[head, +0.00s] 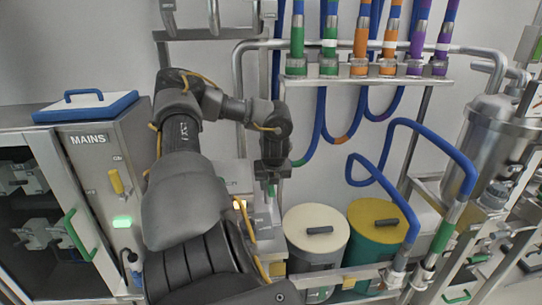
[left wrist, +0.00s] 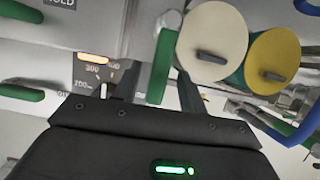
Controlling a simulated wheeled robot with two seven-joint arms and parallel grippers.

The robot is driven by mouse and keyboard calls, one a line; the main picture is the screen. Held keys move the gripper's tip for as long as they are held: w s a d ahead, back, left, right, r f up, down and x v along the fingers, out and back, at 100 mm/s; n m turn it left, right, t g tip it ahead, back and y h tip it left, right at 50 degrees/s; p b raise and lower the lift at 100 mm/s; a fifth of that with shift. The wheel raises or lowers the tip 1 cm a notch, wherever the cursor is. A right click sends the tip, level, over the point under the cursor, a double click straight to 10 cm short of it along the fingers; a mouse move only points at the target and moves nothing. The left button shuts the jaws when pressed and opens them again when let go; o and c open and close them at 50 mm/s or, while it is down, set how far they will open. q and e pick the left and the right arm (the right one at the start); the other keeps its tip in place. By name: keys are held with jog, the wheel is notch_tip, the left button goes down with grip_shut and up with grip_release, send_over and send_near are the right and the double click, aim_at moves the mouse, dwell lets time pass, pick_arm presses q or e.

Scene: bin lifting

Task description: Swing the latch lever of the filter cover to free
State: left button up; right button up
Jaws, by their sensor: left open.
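My left gripper (head: 271,182) reaches down in front of the wall, left of the cream-lidded bin. In the left wrist view its two fingers (left wrist: 147,88) are spread apart, with nothing clamped between them. A green lever (left wrist: 160,65) stands upright in that view, near the right finger; I cannot tell whether it touches. My right gripper is not in view.
A cream-lidded bin (head: 316,227) and a yellow-lidded bin (head: 378,222) stand right of the gripper. A MAINS cabinet (head: 90,150) is at left. A steel vessel (head: 490,135) is at right. Blue hoses (head: 320,125) hang behind. A lit gauge panel (left wrist: 95,65) is near the left finger.

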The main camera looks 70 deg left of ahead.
pick_arm(q)
jog(key=b+v, duration=0.1)
jog(key=v, duration=1)
jog(key=shift+b, duration=0.35)
jog(key=shift+d+f, duration=0.1)
jog(key=shift+f, duration=0.05)
